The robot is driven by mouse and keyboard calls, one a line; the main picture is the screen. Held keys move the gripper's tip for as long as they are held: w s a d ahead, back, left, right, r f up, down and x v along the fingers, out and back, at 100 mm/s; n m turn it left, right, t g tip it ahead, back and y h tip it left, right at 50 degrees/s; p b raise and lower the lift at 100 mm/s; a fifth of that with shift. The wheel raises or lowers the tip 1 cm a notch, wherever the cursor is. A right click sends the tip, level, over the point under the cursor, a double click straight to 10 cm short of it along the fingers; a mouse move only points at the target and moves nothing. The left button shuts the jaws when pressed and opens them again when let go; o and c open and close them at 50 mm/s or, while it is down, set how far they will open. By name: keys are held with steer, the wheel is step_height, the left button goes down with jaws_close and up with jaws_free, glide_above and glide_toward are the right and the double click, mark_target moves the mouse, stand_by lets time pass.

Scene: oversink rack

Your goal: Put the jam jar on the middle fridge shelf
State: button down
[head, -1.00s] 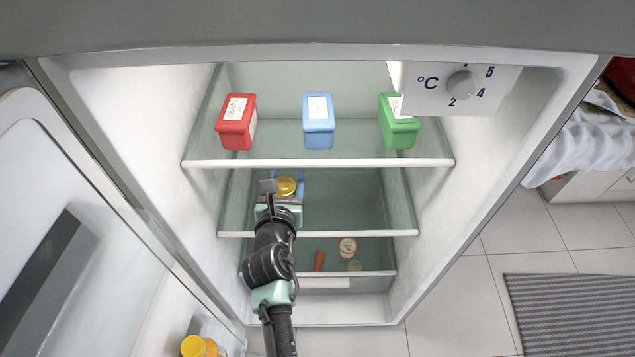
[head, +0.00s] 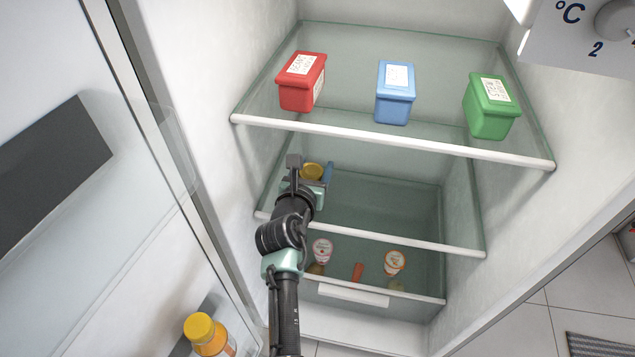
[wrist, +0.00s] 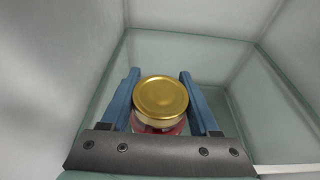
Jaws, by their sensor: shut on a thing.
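The jam jar has a gold lid and red contents; in the wrist view the jar (wrist: 160,98) stands upright between the two blue fingers of my gripper (wrist: 162,90). In the head view its lid (head: 312,171) shows at the left part of the middle fridge shelf (head: 400,236), with my gripper (head: 311,176) shut around it. The shelf has a white front edge and is otherwise bare where I can see it. Whether the jar's base touches the glass is hidden.
The top shelf (head: 350,134) holds a red box (head: 301,82), a blue box (head: 395,92) and a green box (head: 490,105). Jars (head: 395,263) and an orange item (head: 357,272) are on the lower shelf. The left wall is close to my gripper; the open door holds a yellow-capped bottle (head: 205,335).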

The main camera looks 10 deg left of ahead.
steer(key=shift+f+b, duration=0.8)
steer(key=shift+f, duration=0.65)
steer(key=shift+f, duration=0.2)
steer(key=shift+c, duration=0.6)
jaws_free()
steer(key=shift+s+r, duration=0.15)
steer(key=shift+r, duration=0.05)
steer(key=p+v, duration=0.5)
steer(key=v, duration=0.6)
steer(key=shift+s, duration=0.4)
